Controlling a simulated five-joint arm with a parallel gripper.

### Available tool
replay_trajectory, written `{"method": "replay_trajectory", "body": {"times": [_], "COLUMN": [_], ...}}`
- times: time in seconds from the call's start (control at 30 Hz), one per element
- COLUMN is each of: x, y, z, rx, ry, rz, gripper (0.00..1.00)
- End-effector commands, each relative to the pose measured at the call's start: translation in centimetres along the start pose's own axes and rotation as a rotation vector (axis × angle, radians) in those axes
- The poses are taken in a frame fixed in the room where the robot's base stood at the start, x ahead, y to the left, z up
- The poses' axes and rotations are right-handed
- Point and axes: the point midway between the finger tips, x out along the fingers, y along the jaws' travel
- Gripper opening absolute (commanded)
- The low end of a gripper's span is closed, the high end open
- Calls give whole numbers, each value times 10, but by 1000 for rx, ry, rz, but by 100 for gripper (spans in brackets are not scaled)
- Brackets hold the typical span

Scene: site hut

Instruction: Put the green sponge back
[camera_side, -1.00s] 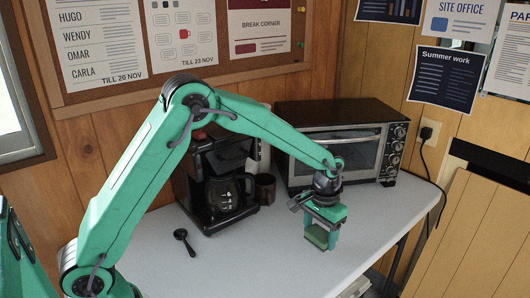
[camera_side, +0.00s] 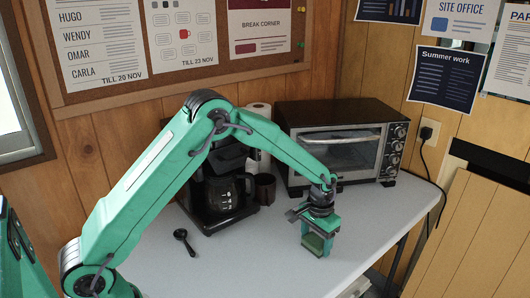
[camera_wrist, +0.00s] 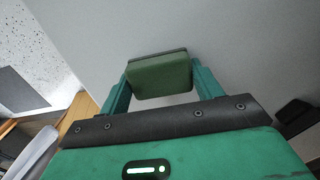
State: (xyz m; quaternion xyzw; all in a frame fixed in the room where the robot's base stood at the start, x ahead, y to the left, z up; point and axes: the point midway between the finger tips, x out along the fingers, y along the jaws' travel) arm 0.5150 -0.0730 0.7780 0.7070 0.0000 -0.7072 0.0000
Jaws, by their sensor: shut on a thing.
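The green sponge (camera_wrist: 159,76) is between the two fingers of my gripper (camera_wrist: 160,84) in the wrist view, with a darker layer along its far edge. In the side view my gripper (camera_side: 319,238) points down over the front right part of the white table (camera_side: 265,262), shut on the sponge (camera_side: 314,243). The sponge is low, close to the table top. I cannot tell whether it touches the table.
A toaster oven (camera_side: 340,140) stands behind my gripper. A coffee maker (camera_side: 218,190), a dark mug (camera_side: 265,188) and a paper roll (camera_side: 258,118) stand left of it. A black spoon (camera_side: 184,241) lies at the left. The table front is clear.

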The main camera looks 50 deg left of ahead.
Motion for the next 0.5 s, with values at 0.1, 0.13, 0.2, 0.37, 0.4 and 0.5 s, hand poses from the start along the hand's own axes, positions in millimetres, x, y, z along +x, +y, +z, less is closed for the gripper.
{"method": "replay_trajectory", "body": {"times": [0.1,0.13,0.2,0.37,0.4,0.5], "x": [1,1,1,3,4,4], "y": [0,0,0,0,0,0], "z": [0,0,0,0,0,0], "rx": [0,0,0,0,0,0], "ry": [1,1,1,0,0,0], "rz": [0,0,0,0,0,0], "gripper": [43,43,43,43,43,80]}}
